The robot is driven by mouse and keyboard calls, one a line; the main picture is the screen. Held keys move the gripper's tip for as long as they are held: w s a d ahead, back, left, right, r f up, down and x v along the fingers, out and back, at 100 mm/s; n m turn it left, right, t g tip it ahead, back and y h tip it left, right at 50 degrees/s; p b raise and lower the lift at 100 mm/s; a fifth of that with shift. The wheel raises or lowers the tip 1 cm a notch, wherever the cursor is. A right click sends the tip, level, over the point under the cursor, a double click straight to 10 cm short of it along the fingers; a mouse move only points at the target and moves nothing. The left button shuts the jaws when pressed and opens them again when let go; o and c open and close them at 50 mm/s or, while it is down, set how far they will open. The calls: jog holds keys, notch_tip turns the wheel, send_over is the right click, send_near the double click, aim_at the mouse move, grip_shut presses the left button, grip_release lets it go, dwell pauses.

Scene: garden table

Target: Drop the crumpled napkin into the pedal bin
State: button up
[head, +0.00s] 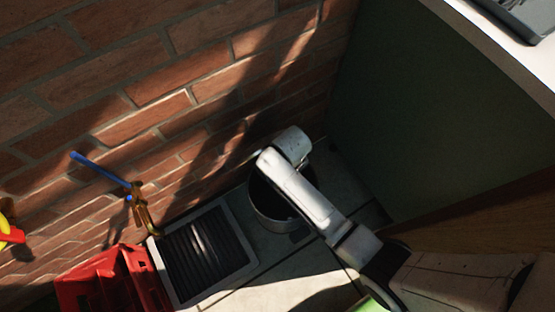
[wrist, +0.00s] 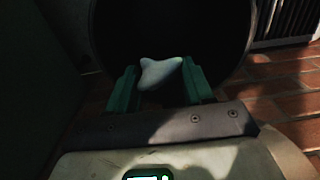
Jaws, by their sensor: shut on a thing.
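The crumpled napkin (wrist: 161,72) is a small pale lump in the wrist view. My gripper (wrist: 160,84) is shut on it, with one green finger on each side. Behind the napkin is the wide dark round mouth of the pedal bin (wrist: 215,22). In the head view the bin (head: 268,205) is a dark round container on the paved floor by the brick wall. My arm reaches across it and covers part of its rim. My gripper and the napkin are hidden in the head view. I cannot tell how far the napkin is above or inside the mouth.
A dark ribbed grate in a pale frame (head: 186,287) lies left of the bin, with a red crate (head: 88,285) beside it. A brass tap with a blue part (head: 100,168) is on the brick wall. A dark green panel (head: 385,110) stands close on the right.

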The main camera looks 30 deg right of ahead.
notch_tip(320, 180, down, 6)
jog(key=b, duration=0.6)
jog(key=o, duration=1.1)
jog(key=shift+c, duration=0.2)
jog(key=shift+r, duration=0.1)
notch_tip(320, 180, up, 11)
jog(key=p, duration=0.4)
